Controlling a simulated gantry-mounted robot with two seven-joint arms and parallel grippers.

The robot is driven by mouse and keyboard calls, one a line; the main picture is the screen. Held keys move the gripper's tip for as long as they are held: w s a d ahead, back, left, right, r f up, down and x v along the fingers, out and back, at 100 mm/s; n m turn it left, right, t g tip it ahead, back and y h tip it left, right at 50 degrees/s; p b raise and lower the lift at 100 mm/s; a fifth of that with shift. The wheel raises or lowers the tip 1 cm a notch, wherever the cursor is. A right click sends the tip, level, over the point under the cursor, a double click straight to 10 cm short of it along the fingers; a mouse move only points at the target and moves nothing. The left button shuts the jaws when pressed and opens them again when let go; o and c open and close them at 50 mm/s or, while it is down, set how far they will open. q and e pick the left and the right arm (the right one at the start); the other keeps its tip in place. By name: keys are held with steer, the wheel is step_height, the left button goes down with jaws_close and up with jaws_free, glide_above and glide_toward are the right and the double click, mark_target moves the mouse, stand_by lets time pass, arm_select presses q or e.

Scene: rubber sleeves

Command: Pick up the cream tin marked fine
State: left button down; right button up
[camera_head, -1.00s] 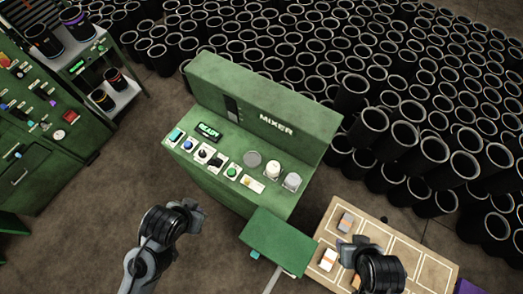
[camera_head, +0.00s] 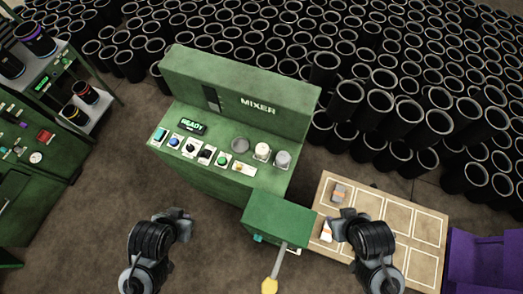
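A small cream-white tin (camera_head: 262,151) stands on the mixer's ledge, beside a greyer tin (camera_head: 283,158). Any marking on either is too small to read. A white and orange item (camera_head: 326,231) and a grey-brown item (camera_head: 339,193) lie on the tan board at the right. My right gripper (camera_head: 337,228) is over the board's left side, close to the white and orange item; whether it touches cannot be told. My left gripper (camera_head: 186,226) is over the floor in front of the mixer, apart from the tins. Neither gripper's finger gap shows clearly.
The green mixer (camera_head: 225,85) has a READY display (camera_head: 192,126) and buttons. A green box with a lever (camera_head: 280,222) juts in front. The tan board (camera_head: 405,225) has outlined spaces. A purple bin (camera_head: 490,262) is at right. Black sleeves (camera_head: 440,110) crowd the back.

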arm_select(q)
steer(key=shift+c, duration=1.1)
jaws_free()
